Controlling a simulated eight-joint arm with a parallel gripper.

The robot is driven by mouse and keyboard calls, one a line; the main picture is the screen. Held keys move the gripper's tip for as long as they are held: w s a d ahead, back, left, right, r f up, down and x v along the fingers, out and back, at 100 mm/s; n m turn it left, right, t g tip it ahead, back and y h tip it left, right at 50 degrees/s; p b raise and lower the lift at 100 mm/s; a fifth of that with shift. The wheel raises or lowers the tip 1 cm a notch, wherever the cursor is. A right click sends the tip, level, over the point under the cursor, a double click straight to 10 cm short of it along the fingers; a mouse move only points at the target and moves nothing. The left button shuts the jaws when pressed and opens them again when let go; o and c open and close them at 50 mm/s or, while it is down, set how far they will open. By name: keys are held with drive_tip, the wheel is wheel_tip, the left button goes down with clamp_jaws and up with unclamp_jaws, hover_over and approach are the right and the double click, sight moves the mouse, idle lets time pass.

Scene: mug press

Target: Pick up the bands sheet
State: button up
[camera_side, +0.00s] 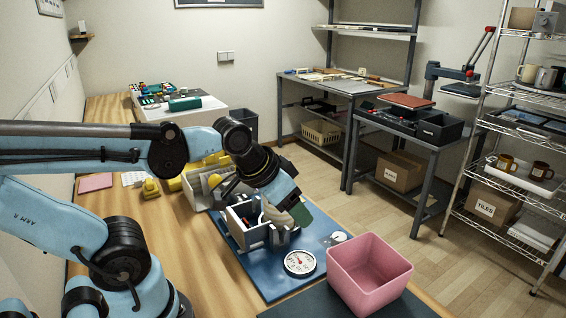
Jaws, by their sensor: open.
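My gripper (279,226) is at the end of my blue arm. It is low over the blue mat (270,286), at a grey divided holder (241,233). Its jaws are open, but the fingertips are small and partly lost against the holder. I cannot pick out the bands sheet for certain. Something green (304,213) shows just right of my gripper, partly hidden by it. Small dark and red items show inside the holder, too small to name.
A round white dial (300,263) lies on the mat in front of the holder. A pink bin (368,273) stands to the right, and a yellow item (150,189) stands on the wooden bench at left. A wire shelf with mugs stands far right.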

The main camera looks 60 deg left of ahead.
drive_tip(key=w+a+r+g, duration=0.2)
drive_tip(key=a+r+g, duration=0.1)
drive_tip(key=a+r, duration=0.3)
wheel_tip(320, 180, up, 3)
drive_tip(key=g, duration=0.4)
hover_over(265, 208)
drive_tip(key=shift+a+f, duration=0.1)
drive_tip(key=shift+f, duration=5.75)
drive_tip(key=shift+c, duration=0.3)
drive_tip(key=c, duration=0.9)
drive_tip(key=shift+c, duration=0.2)
